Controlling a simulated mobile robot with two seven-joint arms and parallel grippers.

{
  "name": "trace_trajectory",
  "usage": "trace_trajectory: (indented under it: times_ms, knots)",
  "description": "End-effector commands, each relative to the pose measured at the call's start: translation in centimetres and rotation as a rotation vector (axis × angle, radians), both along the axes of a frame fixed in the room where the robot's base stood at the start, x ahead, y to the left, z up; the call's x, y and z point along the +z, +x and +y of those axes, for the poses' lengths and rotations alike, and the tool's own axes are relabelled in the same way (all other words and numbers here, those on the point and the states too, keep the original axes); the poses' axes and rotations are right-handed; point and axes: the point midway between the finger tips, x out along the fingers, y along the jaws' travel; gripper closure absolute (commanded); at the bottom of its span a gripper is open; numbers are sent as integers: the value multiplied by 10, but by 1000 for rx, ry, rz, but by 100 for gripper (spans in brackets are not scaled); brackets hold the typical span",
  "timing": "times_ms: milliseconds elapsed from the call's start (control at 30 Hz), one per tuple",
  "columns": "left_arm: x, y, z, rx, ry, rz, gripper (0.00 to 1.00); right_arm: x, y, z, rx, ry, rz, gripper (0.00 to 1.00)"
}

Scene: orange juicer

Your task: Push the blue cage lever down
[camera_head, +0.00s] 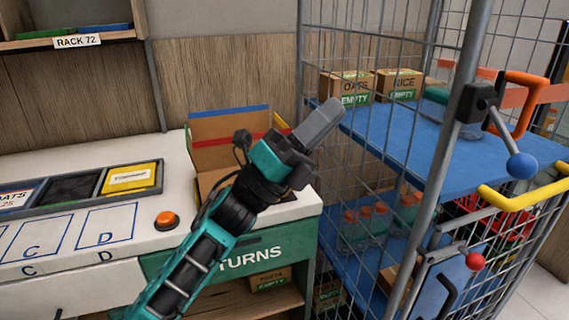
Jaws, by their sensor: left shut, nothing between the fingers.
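A wire roll cage with blue shelves stands on the right. Its lever (502,132) is a grey bar running down and right from a dark bracket (477,102) on the cage post to a blue ball knob (521,165). My left gripper (332,108) is shut and empty, pointing up and right at the cage's left side. It is well left of the blue knob and apart from it. My right gripper is not in view.
An orange handle (524,104) sits beside the lever, and a yellow bar (524,199) lies below it. A red ball knob (475,261) is lower on the cage. An open cardboard box (228,125) and an orange button (166,219) are on the white counter at left.

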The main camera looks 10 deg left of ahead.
Motion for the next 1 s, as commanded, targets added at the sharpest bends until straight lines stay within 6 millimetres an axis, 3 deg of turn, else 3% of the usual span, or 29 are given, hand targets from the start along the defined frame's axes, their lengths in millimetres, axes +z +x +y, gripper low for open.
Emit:
trace_trajectory:
  times_ms: [200,433,1000]
  knots:
    - [-37,11,16,-8,-84,212,100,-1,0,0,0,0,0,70]
    - [-64,16,26,-12,-144,355,100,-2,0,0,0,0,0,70]
    - [-77,18,32,-12,-172,419,100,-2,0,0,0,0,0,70]
